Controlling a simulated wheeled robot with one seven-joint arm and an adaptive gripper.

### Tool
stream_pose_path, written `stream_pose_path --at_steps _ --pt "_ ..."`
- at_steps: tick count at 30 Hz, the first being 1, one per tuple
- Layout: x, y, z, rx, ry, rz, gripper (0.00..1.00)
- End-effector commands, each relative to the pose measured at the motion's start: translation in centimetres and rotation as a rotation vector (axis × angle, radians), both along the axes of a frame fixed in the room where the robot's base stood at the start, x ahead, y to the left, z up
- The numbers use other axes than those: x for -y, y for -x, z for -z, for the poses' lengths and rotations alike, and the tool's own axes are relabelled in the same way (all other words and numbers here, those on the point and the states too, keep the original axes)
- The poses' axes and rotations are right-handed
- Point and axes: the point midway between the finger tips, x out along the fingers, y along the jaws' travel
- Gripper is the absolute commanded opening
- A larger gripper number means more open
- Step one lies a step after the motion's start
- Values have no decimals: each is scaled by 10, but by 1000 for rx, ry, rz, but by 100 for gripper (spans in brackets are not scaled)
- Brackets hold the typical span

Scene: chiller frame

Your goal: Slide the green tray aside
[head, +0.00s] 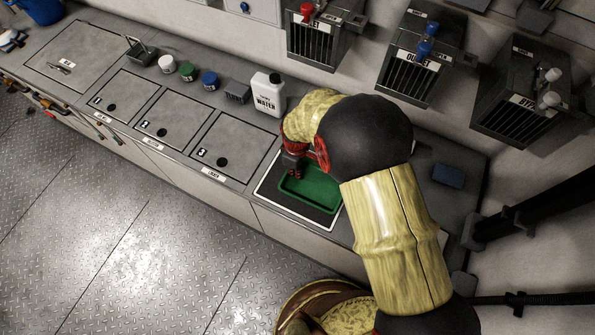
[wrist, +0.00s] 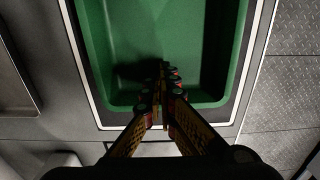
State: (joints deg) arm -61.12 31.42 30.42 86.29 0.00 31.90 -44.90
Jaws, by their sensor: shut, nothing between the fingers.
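The green tray (head: 306,194) is shallow and rectangular. It lies on a black panel with a white border (head: 270,190) on the counter, partly hidden by my arm in the head view. In the wrist view the tray (wrist: 225,60) fills the middle. My gripper (head: 293,172) is at the tray's left end in the head view. In the wrist view my gripper (wrist: 165,72) is shut and empty, with its fingertips over the tray's inside. I cannot tell whether the fingers touch the tray.
A blue block (head: 448,175) lies to the right. Grated boxes (head: 415,65) hang on the back wall.

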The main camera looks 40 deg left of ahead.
Motion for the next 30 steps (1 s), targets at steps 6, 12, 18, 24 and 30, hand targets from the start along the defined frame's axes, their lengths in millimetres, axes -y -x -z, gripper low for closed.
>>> stream_pose_path --at_steps 6,12,18,24,30 --pt "-2 -1 -31 3 -5 0 0" --pt "-2 -1 -72 2 -4 0 0" --pt "-1 -1 -104 1 -2 0 0" --pt "0 0 -116 0 0 0 0" --pt "-1 0 -117 0 0 0 0"
